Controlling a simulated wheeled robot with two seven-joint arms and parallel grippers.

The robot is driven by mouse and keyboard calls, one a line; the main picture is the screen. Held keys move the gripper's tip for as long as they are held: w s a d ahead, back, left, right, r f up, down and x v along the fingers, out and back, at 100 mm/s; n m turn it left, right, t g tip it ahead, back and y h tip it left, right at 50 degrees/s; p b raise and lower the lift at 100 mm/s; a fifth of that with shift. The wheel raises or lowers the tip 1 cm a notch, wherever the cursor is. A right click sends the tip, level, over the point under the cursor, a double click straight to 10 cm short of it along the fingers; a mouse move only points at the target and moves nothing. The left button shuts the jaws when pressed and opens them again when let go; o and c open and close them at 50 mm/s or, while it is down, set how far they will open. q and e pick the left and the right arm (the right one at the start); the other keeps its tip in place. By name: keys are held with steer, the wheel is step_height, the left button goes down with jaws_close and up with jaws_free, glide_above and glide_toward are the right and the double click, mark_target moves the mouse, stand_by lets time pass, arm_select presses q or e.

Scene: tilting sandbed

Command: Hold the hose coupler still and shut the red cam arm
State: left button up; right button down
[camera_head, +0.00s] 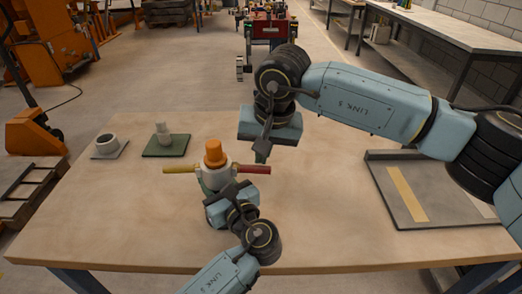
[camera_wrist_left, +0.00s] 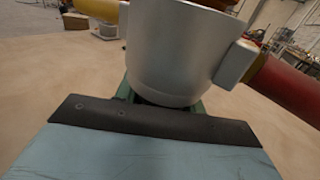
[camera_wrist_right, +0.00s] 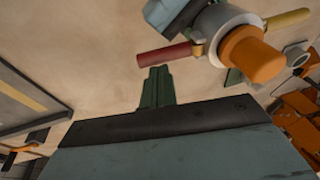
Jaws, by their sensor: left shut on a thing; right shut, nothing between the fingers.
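The hose coupler (camera_head: 217,179) is a pale grey cup with an orange plug (camera_head: 215,153) in its top. It stands upright near the middle of the table, and its grey wall (camera_wrist_left: 178,55) fills the left wrist view. The red cam arm (camera_head: 254,169) sticks out sideways to the right, and a yellow cam arm (camera_head: 181,170) sticks out to the left. My left gripper (camera_head: 214,186) is shut on the coupler from the near side. My right gripper (camera_head: 262,157) is shut and empty beside the red arm's outer end; its green fingers (camera_wrist_right: 157,86) show no clear contact with it.
A grey ring on a plate (camera_head: 107,146) and a pale fitting on a green plate (camera_head: 163,134) stand at the back left. A grey tray (camera_head: 384,190) with a yellow strip lies at the right. The table (camera_head: 120,225) is bare at the front left.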

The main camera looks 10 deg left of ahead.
mark_target(263, 168)
steer(key=f+y, duration=0.1)
steer(key=d+f+y, duration=0.1)
steer(key=shift+y, duration=0.4)
steer(key=shift+f+m+g+y, duration=0.3)
steer(key=shift+f+y, duration=0.4)
steer(key=shift+y, duration=0.5)
steer(key=shift+s+f, duration=0.1)
steer(key=shift+f, duration=0.9)
steer(key=shift+s+a+f, duration=0.15)
steer(key=shift+a+f, duration=0.1)
steer(key=shift+f, duration=0.05)
steer(key=shift+s+a, duration=0.1)
steer(key=shift+s, duration=0.05)
steer(key=shift+r, duration=0.95)
steer(key=shift+w, duration=0.2)
